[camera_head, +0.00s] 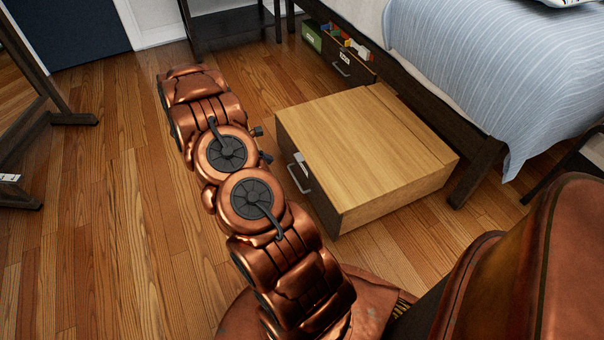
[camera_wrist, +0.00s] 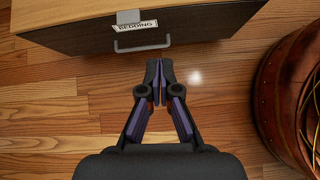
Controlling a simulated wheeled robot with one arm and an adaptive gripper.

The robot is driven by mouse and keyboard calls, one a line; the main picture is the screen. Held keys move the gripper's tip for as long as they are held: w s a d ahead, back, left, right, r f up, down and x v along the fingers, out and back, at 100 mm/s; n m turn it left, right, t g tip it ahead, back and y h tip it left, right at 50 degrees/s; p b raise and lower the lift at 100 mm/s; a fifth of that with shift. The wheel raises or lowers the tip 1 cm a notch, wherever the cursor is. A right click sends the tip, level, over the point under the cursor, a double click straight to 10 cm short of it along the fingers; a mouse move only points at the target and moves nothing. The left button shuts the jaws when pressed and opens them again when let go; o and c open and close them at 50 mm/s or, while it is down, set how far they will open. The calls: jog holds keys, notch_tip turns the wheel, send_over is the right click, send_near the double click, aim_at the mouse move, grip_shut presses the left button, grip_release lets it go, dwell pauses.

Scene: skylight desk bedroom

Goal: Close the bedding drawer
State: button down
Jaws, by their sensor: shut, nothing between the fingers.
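The bedding drawer (camera_head: 370,150) stands out from under the bed, with a flat light-wood top and a dark front with a handle. I cannot make out the gripper in the head view.
Another drawer (camera_head: 346,68), holding colourful items, is open farther along the bed (camera_head: 480,65). A green box (camera_head: 312,36) is beside it. A dark bed leg (camera_head: 476,172) stands right of the bedding drawer. Wooden floor (camera_head: 110,220) is clear at left, near a dark-framed stand (camera_head: 45,95).

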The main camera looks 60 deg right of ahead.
notch_tip(320, 180, down, 5)
jog(key=s+d+b, duration=0.1)
jog(key=d, duration=0.1)
jog(key=b, duration=0.3)
send_near(308, 168)
notch_tip(308, 168, down, 4)
jog(key=shift+n, duration=0.5)
jog(key=shift+s+d+f+b, duration=0.1)
jog(key=shift+s+d+b, duration=0.15)
jog(key=shift+s+d, duration=0.55)
jog(key=shift+s+d+b, duration=0.2)
jog(key=shift+s+d, duration=0.35)
jog(key=shift+d, duration=0.3)
